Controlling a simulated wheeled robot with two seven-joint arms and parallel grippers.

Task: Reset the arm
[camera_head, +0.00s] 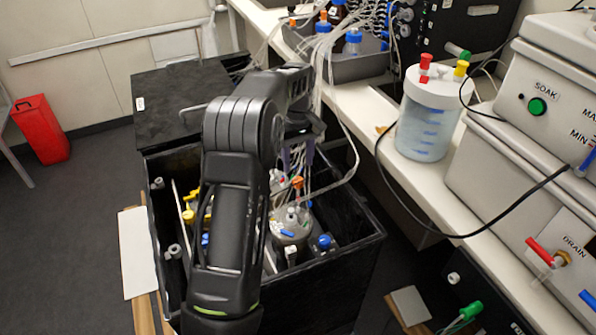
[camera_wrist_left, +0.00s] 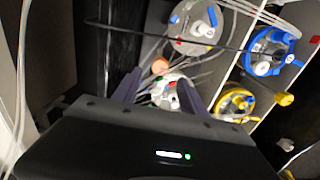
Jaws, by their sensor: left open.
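My left arm reaches in from the lower part of the head view over an open black box (camera_head: 350,262). My left gripper (camera_head: 298,152) hangs above the box among thin clear tubes, its fingers pointing down. In the left wrist view the two purple-grey fingers (camera_wrist_left: 158,90) stand apart, with a small white-capped vessel (camera_wrist_left: 172,90) showing between and beyond them. I cannot tell how far below the fingers this vessel is. My right gripper does not show.
The box holds vessels, one with a blue cap (camera_wrist_left: 270,48) and one with a yellow cap (camera_wrist_left: 235,103). Tubes run up to the white bench (camera_head: 400,185). A white-lidded container (camera_head: 430,120) stands there. A red bin (camera_head: 40,130) stands on the open floor at left.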

